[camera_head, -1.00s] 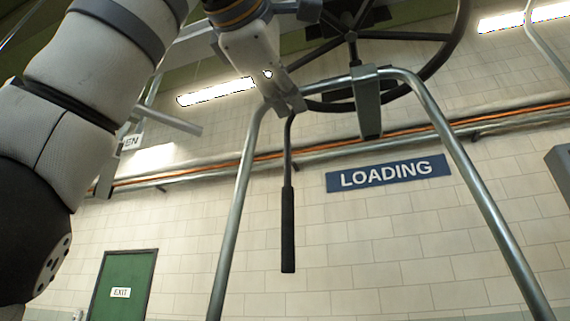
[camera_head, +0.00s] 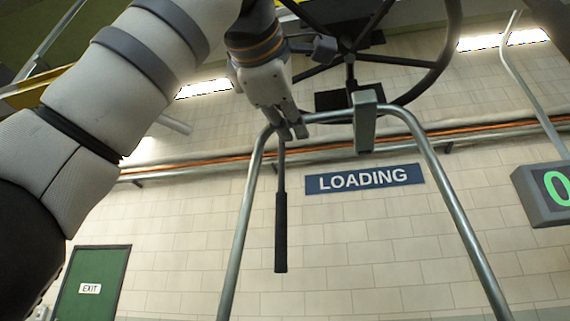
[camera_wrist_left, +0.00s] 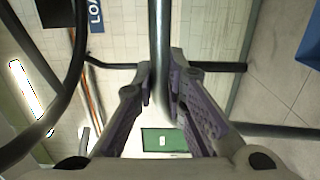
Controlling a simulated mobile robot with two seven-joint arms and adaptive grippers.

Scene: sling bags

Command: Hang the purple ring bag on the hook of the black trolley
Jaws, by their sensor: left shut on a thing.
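My left gripper (camera_head: 292,132) comes down from the top in the head view, at the upper left bend of an arched grey metal tube frame (camera_head: 447,190). In the left wrist view, my left gripper (camera_wrist_left: 163,85) has its purple-grey fingers on either side of the metal tube (camera_wrist_left: 158,35) and is shut on it. I cannot make out the purple ring bag or the black trolley's hook in either view. My right gripper is not in view.
A black wheel (camera_head: 447,62) with spokes is behind the frame. A black-gripped lever (camera_head: 281,232) hangs beside its left leg. A LOADING sign (camera_head: 364,179) and a green exit door (camera_head: 93,285) are on the wall. A grey display box (camera_head: 533,196) is at the right.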

